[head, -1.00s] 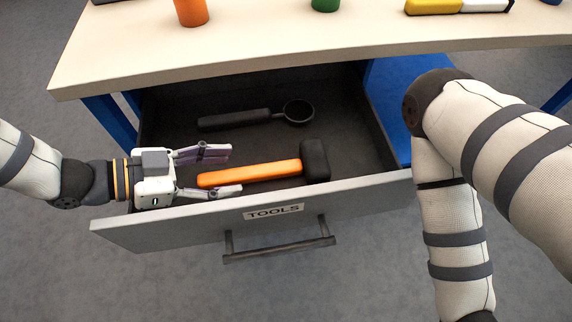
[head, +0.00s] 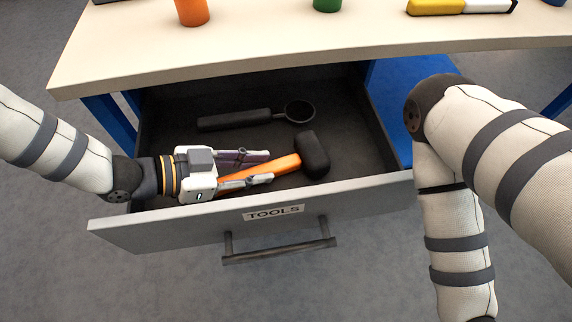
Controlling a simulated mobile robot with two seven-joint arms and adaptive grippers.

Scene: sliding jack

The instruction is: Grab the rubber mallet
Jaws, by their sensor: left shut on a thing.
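The rubber mallet has an orange handle (head: 284,164) and a black head (head: 313,155). It is inside the open drawer, with its head to the right and its handle to the left. My left gripper (head: 272,167) is in the drawer, shut on the handle, one finger on each side of it. The gripper hides the left part of the handle. I cannot tell whether the mallet is clear of the drawer floor. My right arm is at the right of the view; its gripper is out of frame.
The drawer front (head: 160,226), labelled TOOLS, has a dark handle (head: 280,250). The workbench top (head: 270,45) overhangs the back, holding an orange cup (head: 192,11) and a green one (head: 327,4).

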